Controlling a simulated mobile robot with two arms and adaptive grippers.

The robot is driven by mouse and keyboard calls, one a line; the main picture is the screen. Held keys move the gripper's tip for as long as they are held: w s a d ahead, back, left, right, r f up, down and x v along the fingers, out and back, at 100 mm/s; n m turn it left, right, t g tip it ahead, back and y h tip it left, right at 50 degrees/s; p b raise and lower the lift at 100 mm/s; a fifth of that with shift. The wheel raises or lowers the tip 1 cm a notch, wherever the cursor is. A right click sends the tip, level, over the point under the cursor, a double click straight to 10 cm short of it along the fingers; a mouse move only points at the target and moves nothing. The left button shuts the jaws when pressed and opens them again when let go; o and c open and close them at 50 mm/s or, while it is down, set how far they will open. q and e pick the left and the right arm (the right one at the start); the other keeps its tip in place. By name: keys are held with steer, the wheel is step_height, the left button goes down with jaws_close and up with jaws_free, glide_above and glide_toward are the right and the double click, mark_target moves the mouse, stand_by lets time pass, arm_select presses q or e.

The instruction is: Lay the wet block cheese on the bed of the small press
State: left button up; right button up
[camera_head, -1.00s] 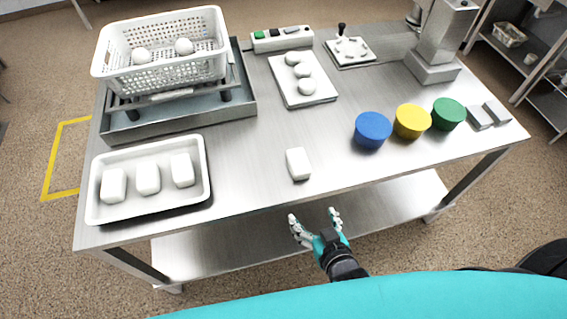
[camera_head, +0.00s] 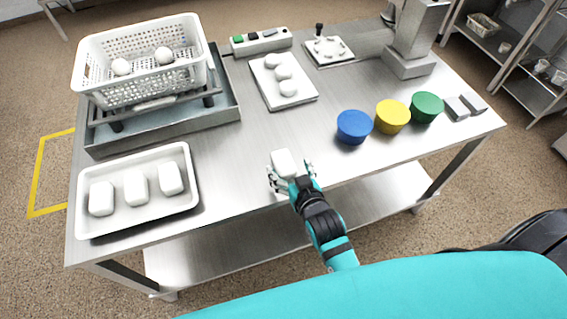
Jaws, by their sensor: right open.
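A white block cheese (camera_head: 284,161) lies alone near the front edge of the steel table (camera_head: 235,165). My right gripper (camera_head: 290,171) is open at the near side of this block, its fingers to the left and right of the block's near end. Whether they touch it I cannot tell. The small press (camera_head: 411,47) looks to be the grey metal column with a base at the back right; its upper part is cut off by the frame. My left gripper is not in view.
A white tray (camera_head: 190,197) with three white blocks is at the left. A perforated basket (camera_head: 143,82) with round white pieces stands over a grey basin (camera_head: 229,109). Blue (camera_head: 354,126), yellow (camera_head: 392,116) and green (camera_head: 426,106) tubs stand right. The table's middle is clear.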

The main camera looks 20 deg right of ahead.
mark_target(284, 162)
steer(key=x, duration=0.5)
steer(key=shift+a+f, duration=0.1)
steer(key=shift+f, duration=0.15)
steer(key=c, duration=1.3)
steer(key=shift+r, duration=0.1)
steer(key=shift+c, duration=1.2)
steer(key=shift+r+p, duration=0.1)
steer(key=shift+p, duration=0.25)
